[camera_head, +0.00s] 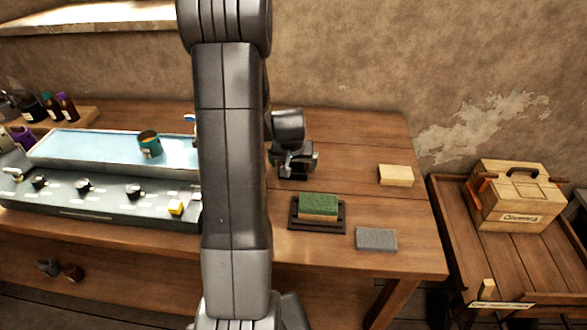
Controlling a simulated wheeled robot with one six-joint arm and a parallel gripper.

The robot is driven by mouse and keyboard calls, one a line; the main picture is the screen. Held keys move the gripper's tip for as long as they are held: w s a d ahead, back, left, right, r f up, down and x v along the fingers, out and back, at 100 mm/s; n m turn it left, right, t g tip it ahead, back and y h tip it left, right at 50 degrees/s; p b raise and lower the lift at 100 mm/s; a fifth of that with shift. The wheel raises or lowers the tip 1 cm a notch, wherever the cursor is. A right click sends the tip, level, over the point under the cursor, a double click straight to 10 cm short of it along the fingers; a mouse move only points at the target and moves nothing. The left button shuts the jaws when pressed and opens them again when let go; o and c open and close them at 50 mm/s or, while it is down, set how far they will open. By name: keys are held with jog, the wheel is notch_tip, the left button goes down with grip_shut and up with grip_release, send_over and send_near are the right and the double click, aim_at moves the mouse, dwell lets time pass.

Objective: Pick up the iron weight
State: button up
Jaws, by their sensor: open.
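My gripper (297,162) is open over the back middle of the wooden table, just right of my arm. Something dark shows around and below its fingers, but I cannot tell whether it is the iron weight or part of the gripper. No other thing is plainly the iron weight. A flat grey block (376,239) lies near the table's front right edge, apart from my gripper; its material is unclear. Small dark objects (48,268) on the lower shelf at the left are too small to identify. My arm hides the middle of the table.
A green-topped block (318,206) sits on a dark tray (334,226) in front of my gripper. A pale block (395,175) lies at the right. A wooden box (516,196) stands on a side table.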

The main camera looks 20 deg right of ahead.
jog(key=shift+w+d+f, duration=0.1)
jog(key=shift+w+f, duration=0.1)
jog(key=shift+f, duration=0.35)
